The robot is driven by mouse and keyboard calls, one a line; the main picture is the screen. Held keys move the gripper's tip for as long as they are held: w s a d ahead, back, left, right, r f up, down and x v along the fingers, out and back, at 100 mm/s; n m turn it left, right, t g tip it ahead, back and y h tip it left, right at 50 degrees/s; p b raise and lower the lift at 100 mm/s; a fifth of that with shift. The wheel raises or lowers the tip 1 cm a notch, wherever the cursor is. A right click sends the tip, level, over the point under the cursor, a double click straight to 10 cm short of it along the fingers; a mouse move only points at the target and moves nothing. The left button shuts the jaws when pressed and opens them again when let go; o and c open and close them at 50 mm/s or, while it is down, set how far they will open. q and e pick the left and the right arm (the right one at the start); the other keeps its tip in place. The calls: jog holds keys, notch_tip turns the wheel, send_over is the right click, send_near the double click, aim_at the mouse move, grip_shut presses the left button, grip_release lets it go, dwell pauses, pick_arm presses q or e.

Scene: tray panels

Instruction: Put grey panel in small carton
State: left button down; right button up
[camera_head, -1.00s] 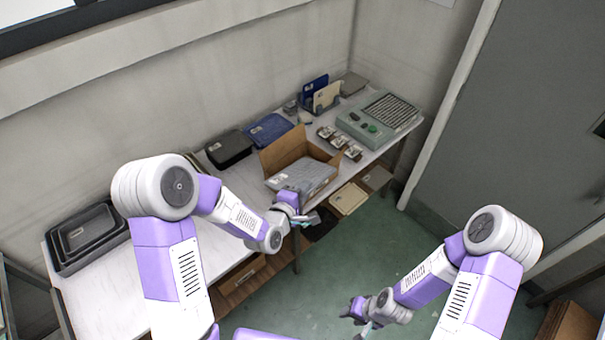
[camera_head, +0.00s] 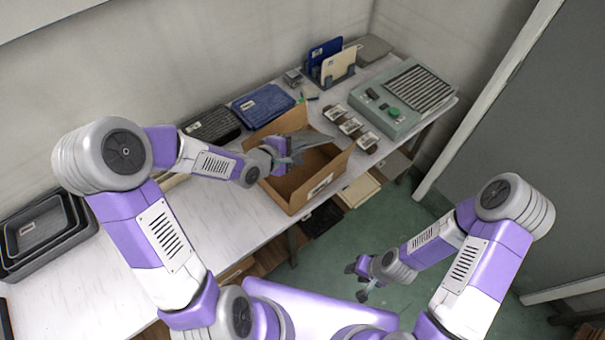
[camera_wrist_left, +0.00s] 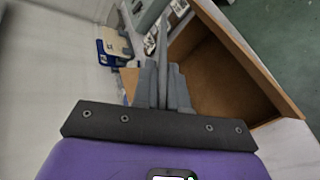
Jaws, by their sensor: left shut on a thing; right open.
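The small carton (camera_head: 318,184) is an open brown cardboard box on the table, with a raised flap at its back left. It also fills the right of the left wrist view (camera_wrist_left: 235,85). My left gripper (camera_head: 281,150) is at the carton's left side, shut on the grey panel (camera_head: 310,137). The panel is tilted and held over the carton's opening; the left wrist view shows it nearly edge-on (camera_wrist_left: 163,55) between the fingers. Whether it touches the carton I cannot tell. My right gripper (camera_head: 363,283) is open and empty, low over the floor in front of the table.
Behind the carton are a blue tray (camera_head: 262,104), a black tray (camera_head: 213,125) and a rack with upright panels (camera_head: 334,68). A green-grey control box (camera_head: 402,98) and several small blocks (camera_head: 350,126) stand to its right. Nested dark trays (camera_head: 40,232) sit far left.

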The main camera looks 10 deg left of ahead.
pick_arm(q)
notch_tip(320, 180, down, 14)
jog(key=w+b, duration=0.1)
jog(key=b, duration=0.4)
jog(key=shift+r, duration=0.2)
pick_arm(e)
notch_tip(320, 180, down, 6)
jog(key=w, duration=0.1)
jog(key=shift+f, duration=0.25)
pick_arm(q)
jog(key=shift+f, duration=0.1)
pick_arm(e)
jog(key=shift+f, duration=0.1)
pick_arm(q)
jog(key=shift+f+b, duration=0.15)
jog(key=shift+b, duration=0.15)
jog(key=c, duration=1.2)
grip_release()
jog(key=shift+w, duration=0.1)
jog(key=shift+o, duration=0.2)
pick_arm(e)
jog(key=shift+w, duration=0.1)
pick_arm(q)
jog(key=shift+r, duration=0.2)
